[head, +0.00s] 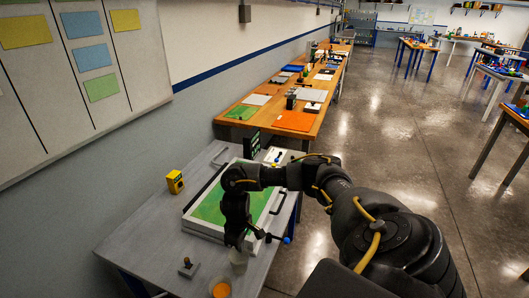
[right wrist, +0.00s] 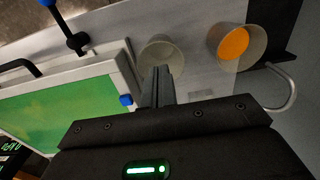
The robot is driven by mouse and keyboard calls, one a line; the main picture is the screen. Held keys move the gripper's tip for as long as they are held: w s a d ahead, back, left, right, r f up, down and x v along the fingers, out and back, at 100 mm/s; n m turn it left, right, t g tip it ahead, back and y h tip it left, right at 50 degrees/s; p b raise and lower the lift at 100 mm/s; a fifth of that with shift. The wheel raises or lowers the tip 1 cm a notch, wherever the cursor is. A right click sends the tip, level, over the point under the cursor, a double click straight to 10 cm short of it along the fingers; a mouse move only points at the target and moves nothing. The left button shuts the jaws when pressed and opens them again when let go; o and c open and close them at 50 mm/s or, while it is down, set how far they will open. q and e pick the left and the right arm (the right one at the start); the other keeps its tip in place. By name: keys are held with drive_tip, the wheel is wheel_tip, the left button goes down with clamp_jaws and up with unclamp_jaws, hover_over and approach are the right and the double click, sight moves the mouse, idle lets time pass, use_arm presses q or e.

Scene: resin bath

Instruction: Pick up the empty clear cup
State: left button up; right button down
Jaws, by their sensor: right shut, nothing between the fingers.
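The empty clear cup (head: 239,257) stands on the grey table near its front right, just below my right gripper (head: 236,244) in the head view. In the right wrist view the empty cup (right wrist: 160,50) is just beyond the tips of my right gripper (right wrist: 157,72), which is shut with nothing in it. The fingertips overlap the cup's near edge in that view; I cannot tell if they touch it. A second cup holding orange liquid (head: 221,289) stands nearer the front edge; it also shows in the right wrist view (right wrist: 234,42). My left gripper is not in view.
A white-framed box with a green panel (head: 209,207) lies beside the cups. A black clamp handle with a blue tip (head: 286,240) juts out beside the empty cup. A yellow block (head: 175,182) and a small grey piece with a knob (head: 187,267) sit on the table.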

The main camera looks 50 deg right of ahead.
use_arm(q)
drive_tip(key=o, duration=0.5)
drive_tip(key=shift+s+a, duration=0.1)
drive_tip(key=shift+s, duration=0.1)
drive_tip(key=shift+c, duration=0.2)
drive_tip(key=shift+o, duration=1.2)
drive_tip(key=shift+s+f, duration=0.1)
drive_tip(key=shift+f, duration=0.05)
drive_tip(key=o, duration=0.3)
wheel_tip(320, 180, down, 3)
drive_tip(key=b, duration=0.3)
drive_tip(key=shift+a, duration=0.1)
use_arm(e)
hover_over(243, 261)
drive_tip(key=s+a, duration=0.2)
wheel_tip(243, 261, down, 8)
drive_tip(key=shift+s+f, duration=0.1)
drive_tip(key=shift+f, duration=0.95)
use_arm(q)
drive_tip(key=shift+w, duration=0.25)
